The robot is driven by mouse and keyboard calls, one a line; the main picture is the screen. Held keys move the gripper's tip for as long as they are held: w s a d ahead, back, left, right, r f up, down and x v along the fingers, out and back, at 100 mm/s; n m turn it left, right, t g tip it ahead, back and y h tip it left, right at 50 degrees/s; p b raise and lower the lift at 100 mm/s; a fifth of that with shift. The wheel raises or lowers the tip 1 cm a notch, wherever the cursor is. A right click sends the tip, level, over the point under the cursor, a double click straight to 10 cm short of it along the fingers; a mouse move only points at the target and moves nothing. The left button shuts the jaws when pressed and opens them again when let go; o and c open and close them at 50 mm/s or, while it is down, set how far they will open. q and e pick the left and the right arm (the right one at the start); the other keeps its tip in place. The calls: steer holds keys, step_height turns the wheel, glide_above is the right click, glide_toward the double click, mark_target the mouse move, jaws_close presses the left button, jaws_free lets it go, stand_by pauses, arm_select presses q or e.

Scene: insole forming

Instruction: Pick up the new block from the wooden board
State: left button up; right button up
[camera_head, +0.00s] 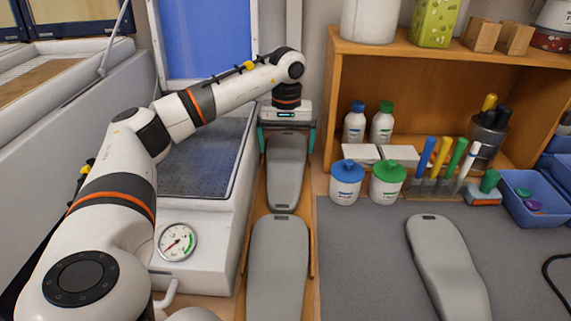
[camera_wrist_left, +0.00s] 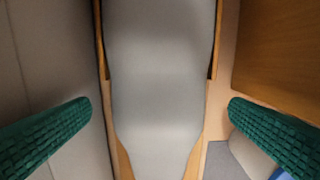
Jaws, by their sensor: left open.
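A grey insole-shaped block (camera_head: 286,172) lies on a narrow wooden board (camera_head: 262,190) at the back. A second grey block (camera_head: 278,270) lies in front of it on the same board. My left gripper (camera_head: 287,140) is over the far end of the back block, pointing down, with its fingers apart on either side. In the left wrist view a grey block (camera_wrist_left: 158,75) lies between the two green ribbed fingers (camera_wrist_left: 160,130), with gaps on both sides. Wooden edges of the board show along it. My right gripper is not in view.
Another grey block (camera_head: 447,265) lies on the grey mat (camera_head: 370,275) at right. A press with a gauge (camera_head: 177,242) stands left of the board. Bottles, jars (camera_head: 388,184), tools and a wooden shelf (camera_head: 345,110) stand right of my gripper.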

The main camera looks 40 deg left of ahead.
mark_target(286, 160)
arm_select(q)
step_height(286, 160, down, 4)
steer(key=shift+a+r, duration=0.1)
steer(key=shift+a, duration=0.05)
steer(key=shift+w+f, duration=0.1)
steer(key=shift+f, duration=0.3)
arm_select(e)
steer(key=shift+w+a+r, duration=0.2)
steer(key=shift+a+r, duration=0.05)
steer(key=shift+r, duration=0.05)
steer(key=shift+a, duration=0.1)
arm_select(q)
steer(key=c, duration=1)
steer(key=shift+r+p, duration=0.15)
steer(key=shift+p, duration=0.2)
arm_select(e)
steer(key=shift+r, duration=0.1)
